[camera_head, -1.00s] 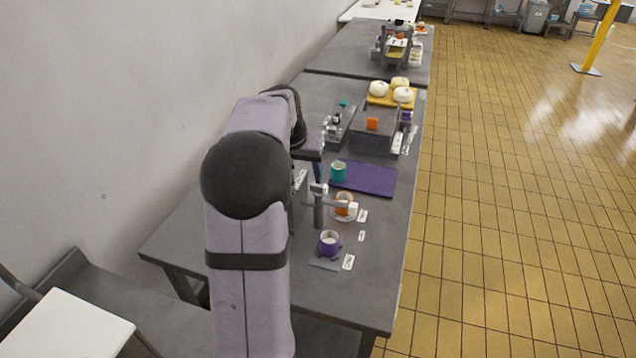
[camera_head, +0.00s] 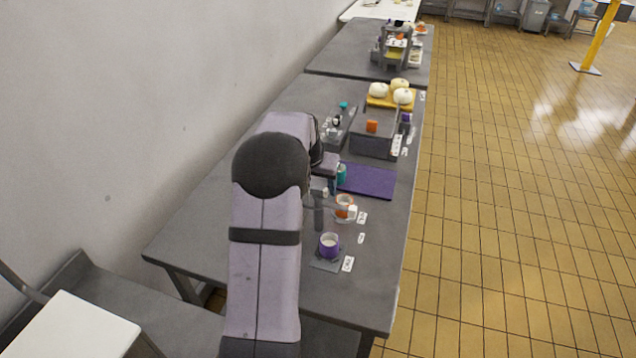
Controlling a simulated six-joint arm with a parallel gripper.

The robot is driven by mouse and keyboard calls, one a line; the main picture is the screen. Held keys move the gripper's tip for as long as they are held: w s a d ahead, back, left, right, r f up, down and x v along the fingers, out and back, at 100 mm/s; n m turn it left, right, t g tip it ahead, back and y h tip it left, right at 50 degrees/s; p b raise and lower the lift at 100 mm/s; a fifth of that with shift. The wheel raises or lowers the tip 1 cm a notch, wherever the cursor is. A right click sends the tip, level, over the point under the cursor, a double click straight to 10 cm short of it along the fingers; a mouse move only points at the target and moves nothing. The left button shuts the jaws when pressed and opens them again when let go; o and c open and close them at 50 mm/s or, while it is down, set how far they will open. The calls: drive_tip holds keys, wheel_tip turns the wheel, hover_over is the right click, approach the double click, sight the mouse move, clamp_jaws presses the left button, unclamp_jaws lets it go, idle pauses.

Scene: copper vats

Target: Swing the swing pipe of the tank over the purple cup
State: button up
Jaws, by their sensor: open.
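The tank's swing pipe (camera_head: 334,208) is a thin grey arm on a grey post (camera_head: 318,219). It reaches right, its white end (camera_head: 352,211) by the orange cup (camera_head: 342,214). The purple cup (camera_head: 329,245) stands upright on a small grey plate, nearer the camera than the pipe, with nothing above it. My gripper (camera_head: 323,190) hangs just behind the top of the post and is small and partly hidden by my own arm. It is open, with nothing seen in it. I cannot tell whether it touches the pipe.
A teal cup (camera_head: 341,173) stands by the purple mat (camera_head: 368,181), partly hidden by my arm. White labels (camera_head: 348,264) lie along the table's right side. A grey box (camera_head: 374,140) and white round things (camera_head: 402,96) are further back. The near table end (camera_head: 350,300) is clear.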

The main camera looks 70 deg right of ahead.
drive_tip(key=shift+d+f, duration=0.15)
drive_tip(key=shift+f, duration=0.15)
drive_tip(key=shift+c, duration=0.7)
clamp_jaws()
drive_tip(key=shift+m, duration=0.3)
drive_tip(key=shift+w+f+m+g+b, duration=0.15)
drive_tip(key=shift+m+g+b, duration=0.35)
drive_tip(key=shift+m+b, duration=0.3)
drive_tip(key=m+g+b, duration=0.1)
drive_tip(key=m, duration=0.2)
drive_tip(key=shift+w+m, duration=0.1)
drive_tip(key=shift+m, duration=0.2)
drive_tip(key=m, duration=0.1)
drive_tip(key=m+g+y, duration=0.1)
drive_tip(key=m, duration=0.1)
drive_tip(key=m+p, duration=0.1)
drive_tip(key=m, duration=0.1)
drive_tip(key=shift+w+d+r+g+y, duration=0.1)
drive_tip(key=shift+d+r+g+y, duration=0.05)
drive_tip(key=shift+r+g+y, duration=0.2)
drive_tip(key=shift+f, duration=0.1)
